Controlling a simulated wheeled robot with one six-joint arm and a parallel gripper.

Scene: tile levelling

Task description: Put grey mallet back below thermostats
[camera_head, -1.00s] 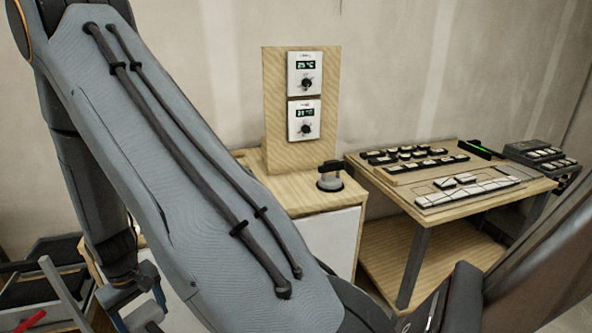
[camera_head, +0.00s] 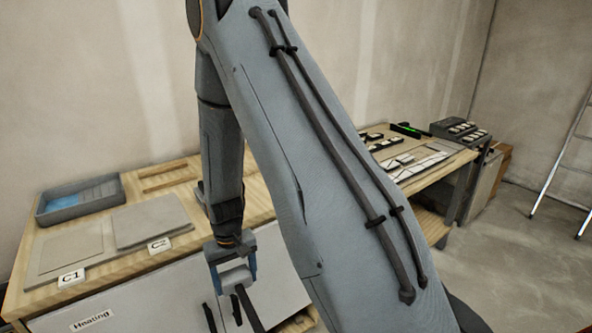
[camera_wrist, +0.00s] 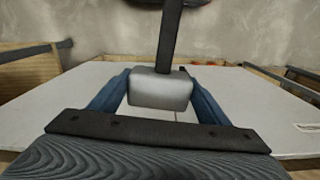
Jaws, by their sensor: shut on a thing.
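My gripper (camera_head: 233,280) hangs in front of the white cabinet front in the head view, with its blue fingers pointing down. It is shut on the grey mallet, whose pale block head (camera_wrist: 160,90) sits between the two fingers in the wrist view. The mallet's dark handle (camera_wrist: 170,40) sticks out away from the wrist. The thermostats are not visible now; my arm covers the part of the bench behind it.
The wooden bench (camera_head: 110,255) carries a grey tray with blue inside (camera_head: 80,197) and flat plates labelled C1 (camera_head: 72,252) and C2 (camera_head: 155,222). Its white front (camera_head: 150,295) reads "Heating". A table with tiles (camera_head: 420,160) stands right; a ladder (camera_head: 570,160) leans far right.

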